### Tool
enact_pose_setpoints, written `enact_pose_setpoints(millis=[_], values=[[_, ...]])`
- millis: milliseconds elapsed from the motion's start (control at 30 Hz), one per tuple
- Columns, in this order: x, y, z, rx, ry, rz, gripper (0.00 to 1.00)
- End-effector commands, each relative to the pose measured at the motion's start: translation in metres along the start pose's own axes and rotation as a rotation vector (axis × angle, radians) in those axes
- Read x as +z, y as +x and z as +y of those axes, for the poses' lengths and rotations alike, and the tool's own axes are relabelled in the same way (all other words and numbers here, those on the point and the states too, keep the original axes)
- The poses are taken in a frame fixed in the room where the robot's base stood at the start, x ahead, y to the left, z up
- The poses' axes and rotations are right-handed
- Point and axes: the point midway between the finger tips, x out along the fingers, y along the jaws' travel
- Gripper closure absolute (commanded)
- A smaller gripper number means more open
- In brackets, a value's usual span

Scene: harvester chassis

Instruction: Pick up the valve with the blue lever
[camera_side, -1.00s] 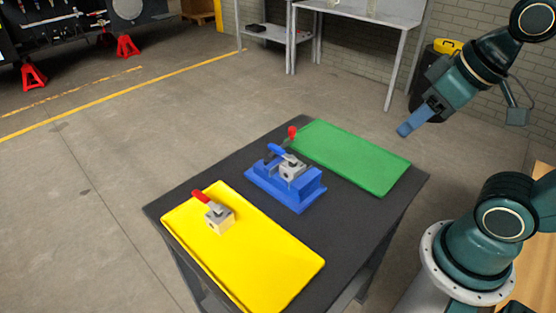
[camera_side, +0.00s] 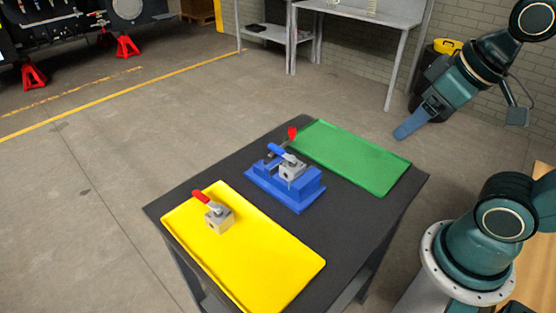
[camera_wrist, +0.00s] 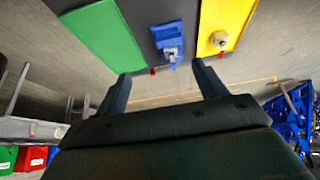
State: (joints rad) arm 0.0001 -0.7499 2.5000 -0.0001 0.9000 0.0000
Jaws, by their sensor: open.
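The valve with the blue lever (camera_side: 291,168) sits in a blue fixture (camera_side: 308,187) in the middle of the dark table. Its body is grey, and the lever points up and to the left. A red-handled part of the fixture (camera_side: 292,134) stands just behind it. In the wrist view the blue fixture (camera_wrist: 164,33) shows beyond the fingers. My gripper (camera_side: 402,132) is raised to the right of the table, well away from the valve and empty. In the wrist view my gripper (camera_wrist: 160,88) has its two fingers spread wide apart.
A valve with a red lever (camera_side: 217,215) stands on the yellow tray (camera_side: 265,265) at the front left. An empty green tray (camera_side: 350,157) lies behind the fixture. The dark table (camera_side: 350,235) is bare elsewhere. A grey workbench (camera_side: 395,22) stands at the back.

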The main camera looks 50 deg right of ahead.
Motion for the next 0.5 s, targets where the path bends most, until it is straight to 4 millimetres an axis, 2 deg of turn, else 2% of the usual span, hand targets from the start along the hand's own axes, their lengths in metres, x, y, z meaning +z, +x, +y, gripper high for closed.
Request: enact_pose_setpoints(millis=[267, 500], values=[[-0.003, 0.0, 0.0, 0.0, 0.0, -0.005, 0.29], [-0.021, 0.005, -0.001, -0.002, 0.0, -0.046, 0.29]])
